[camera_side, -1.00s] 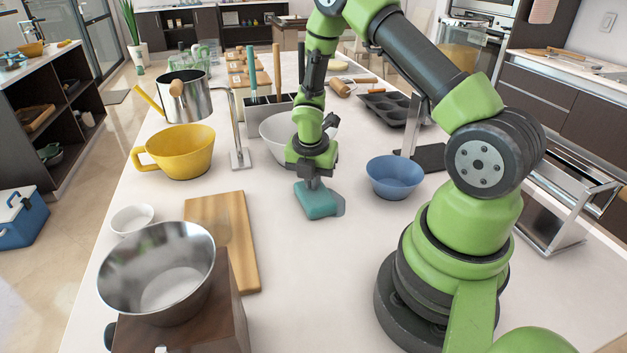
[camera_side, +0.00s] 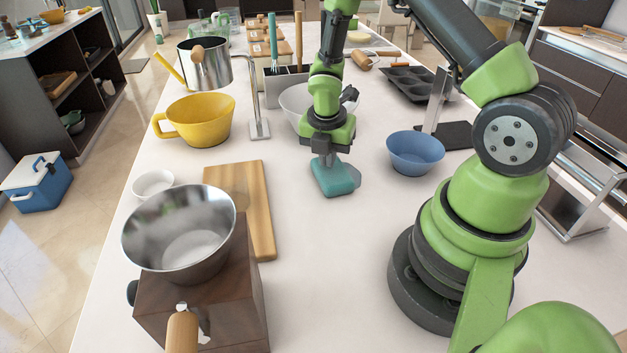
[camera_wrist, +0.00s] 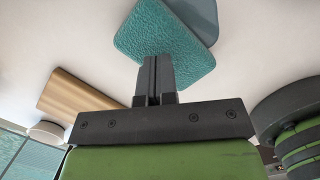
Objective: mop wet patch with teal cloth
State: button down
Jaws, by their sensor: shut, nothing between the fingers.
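The teal cloth (camera_side: 334,177) is a thick folded pad lying flat on the white counter. It also shows in the wrist view (camera_wrist: 150,32). The wet patch (camera_side: 357,181) is a grey-blue area partly covered by the cloth. Its visible part sticks out past the cloth's right side, and it shows beyond the cloth in the wrist view (camera_wrist: 202,14). My gripper (camera_side: 327,161) is shut and empty, pointing down at the top of the cloth. In the wrist view its fingertips (camera_wrist: 156,60) are together over the cloth's near part. I cannot tell whether they press on it.
A blue bowl (camera_side: 415,153) stands to the right, and a white bowl (camera_side: 295,108) stands close behind my gripper. A yellow mug (camera_side: 200,121) and a wooden board (camera_side: 262,210) are to the left. A steel bowl (camera_side: 180,240) sits front left. The counter in front is clear.

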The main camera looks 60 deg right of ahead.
aim_at(327, 194)
jog(key=a, duration=0.3)
jog(key=s+a, duration=0.1)
jog(key=a, duration=0.3)
jog(key=s+a, duration=0.1)
jog(key=a, duration=0.2)
jog(key=shift+s+a, duration=0.15)
jog(key=s+a+h, duration=0.1)
jog(key=a, duration=0.1)
jog(key=s+a+r+n+h, duration=0.1)
jog(key=s, duration=0.1)
jog(key=shift+a, duration=0.35)
jog(key=s+a+r+n+t+h, duration=0.2)
jog(key=s+a+r+t+h, duration=0.1)
jog(key=s+r+t+h, duration=0.1)
jog(key=x, duration=1)
jog(key=shift+s+d+f, duration=0.1)
jog(key=shift+f, duration=0.15)
jog(key=shift+w+d+r, duration=0.15)
jog(key=shift+w+d, duration=0.4)
jog(key=shift+d, duration=0.35)
jog(key=shift+w+d, duration=0.35)
jog(key=shift+d, duration=0.3)
